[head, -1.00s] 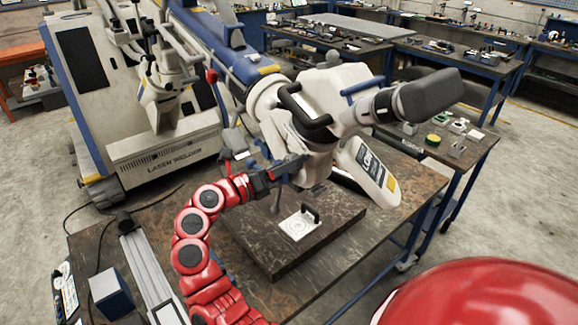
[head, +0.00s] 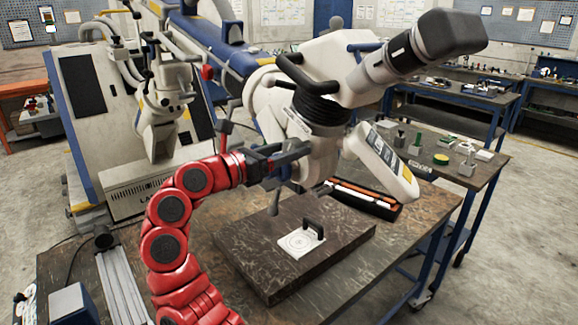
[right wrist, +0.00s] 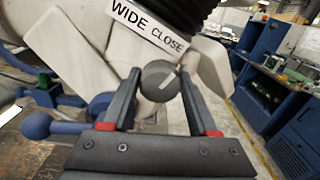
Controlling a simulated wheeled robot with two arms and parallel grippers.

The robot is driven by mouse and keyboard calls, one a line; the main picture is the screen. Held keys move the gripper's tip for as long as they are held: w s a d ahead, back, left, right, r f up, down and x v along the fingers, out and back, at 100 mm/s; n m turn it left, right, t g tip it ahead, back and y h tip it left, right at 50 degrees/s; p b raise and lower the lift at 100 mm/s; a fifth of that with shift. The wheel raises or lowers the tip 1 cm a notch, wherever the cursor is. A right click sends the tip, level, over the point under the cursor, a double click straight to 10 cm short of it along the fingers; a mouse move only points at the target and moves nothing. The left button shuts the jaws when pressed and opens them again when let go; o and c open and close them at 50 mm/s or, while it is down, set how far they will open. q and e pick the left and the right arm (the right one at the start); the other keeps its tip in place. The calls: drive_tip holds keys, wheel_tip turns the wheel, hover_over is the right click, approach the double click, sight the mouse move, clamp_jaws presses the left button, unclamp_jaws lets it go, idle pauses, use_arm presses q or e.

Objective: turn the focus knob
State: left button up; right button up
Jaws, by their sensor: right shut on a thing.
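The focus knob (right wrist: 160,82) is a round dark grey disc with a pale line pointing up and right. It sits below a label (right wrist: 152,30) reading WIDE and CLOSE in the right wrist view. My right gripper (right wrist: 160,74) has one finger on each side of the knob and is shut on it. In the head view my right gripper (head: 303,149) reaches in from the left to the underside of the white microscope head (head: 315,80); the knob itself is not clear there. My left gripper is not in view.
A dark stone slab (head: 250,248) with a white handled plate (head: 300,243) lies on the table (head: 420,215) below. A black tray (head: 365,198) with orange-and-white contents is behind it. A laser welder machine (head: 120,125) stands at the left.

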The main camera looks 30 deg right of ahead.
idle(0.3)
drive_tip(key=o, duration=1.4)
drive_tip(key=shift+c, duration=0.2)
drive_tip(key=shift+a, duration=0.1)
drive_tip(key=s+a+b, duration=0.1)
drive_tip(key=a+b, duration=0.2)
drive_tip(key=a, duration=1.4)
drive_tip(key=shift+s+b, duration=0.15)
drive_tip(key=shift+b, duration=0.2)
drive_tip(key=shift+a, duration=0.1)
